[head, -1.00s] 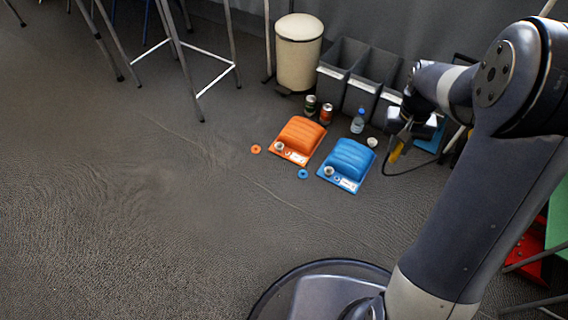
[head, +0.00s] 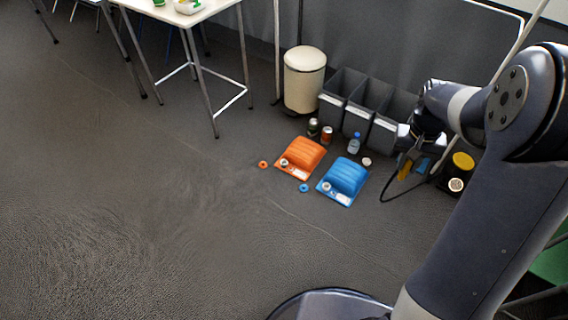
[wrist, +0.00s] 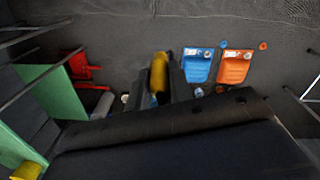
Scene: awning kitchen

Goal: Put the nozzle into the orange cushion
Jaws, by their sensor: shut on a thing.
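The orange cushion (head: 303,154) lies on the floor in the middle of the head view, with a small round metallic piece and a white label on its near edge. It also shows in the wrist view (wrist: 235,70), right of the blue cushion. My gripper (head: 405,164) is in the air to the right of both cushions in the head view. In the wrist view its dark fingers are shut on a yellow elongated piece (wrist: 158,72), which looks like the nozzle. Its lower end is hidden between the fingers.
The blue cushion (head: 344,180) lies right of the orange one. An orange ring (head: 263,164) and a blue ring (head: 304,188) lie nearby. Cans (head: 326,135), a bottle (head: 354,143), grey bins (head: 358,107) and a cream bin (head: 304,80) stand behind. Floor at left is clear.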

